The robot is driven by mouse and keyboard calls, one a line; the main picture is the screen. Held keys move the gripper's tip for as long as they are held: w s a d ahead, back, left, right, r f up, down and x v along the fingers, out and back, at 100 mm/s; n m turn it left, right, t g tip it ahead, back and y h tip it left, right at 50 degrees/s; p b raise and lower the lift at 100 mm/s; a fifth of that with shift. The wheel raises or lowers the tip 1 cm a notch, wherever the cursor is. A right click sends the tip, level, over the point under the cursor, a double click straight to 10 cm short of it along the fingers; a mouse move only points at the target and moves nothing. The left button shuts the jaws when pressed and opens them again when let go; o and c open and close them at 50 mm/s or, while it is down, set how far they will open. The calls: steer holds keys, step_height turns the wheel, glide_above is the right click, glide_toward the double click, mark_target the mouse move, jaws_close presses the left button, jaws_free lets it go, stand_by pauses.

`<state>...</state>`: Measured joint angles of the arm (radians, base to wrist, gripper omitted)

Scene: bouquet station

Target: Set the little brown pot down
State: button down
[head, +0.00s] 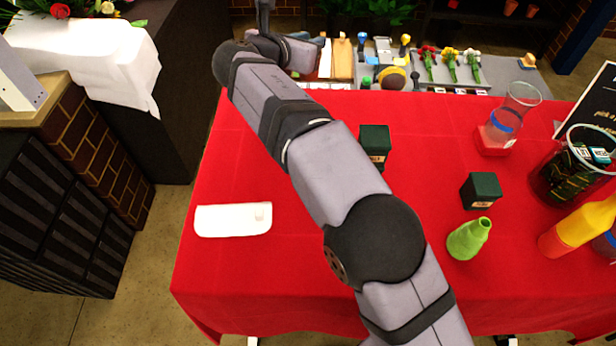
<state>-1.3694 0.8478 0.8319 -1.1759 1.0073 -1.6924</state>
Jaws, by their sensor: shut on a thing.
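My arm rises from the bottom of the head view across the red table and bends away to the upper left. Its wrist is at the far edge of the table, near the top of the picture. I cannot make out my gripper's fingers or anything between them. No little brown pot can be picked out near the wrist. Small terracotta pots (510,7) stand on a dark shelf at the far upper right; I cannot tell if the task's pot is one of them.
The red table (215,290) holds a white tray (232,220), dark green boxes (374,140) (481,188), a green vase (468,239), a glass cylinder (515,105) and a yellow-red bottle (580,227). A grey bench (505,75) with flowers lies behind. The table's front left is clear.

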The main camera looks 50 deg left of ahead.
steer(key=s+d+r+n+g+y+p, duration=0.1)
steer(key=s+d+n+y, duration=0.1)
steer(key=s, duration=1)
steer(key=d+f+m+t+h, duration=0.1)
steer(key=d+f, duration=0.8)
steer(key=shift+w+d+f+m, duration=0.2)
steer(key=shift+w+d+m, duration=0.05)
steer(key=shift+d+m, duration=0.05)
steer(key=shift+f+p, duration=1.3)
steer(key=shift+f, duration=3.65)
steer(key=shift+f, duration=0.1)
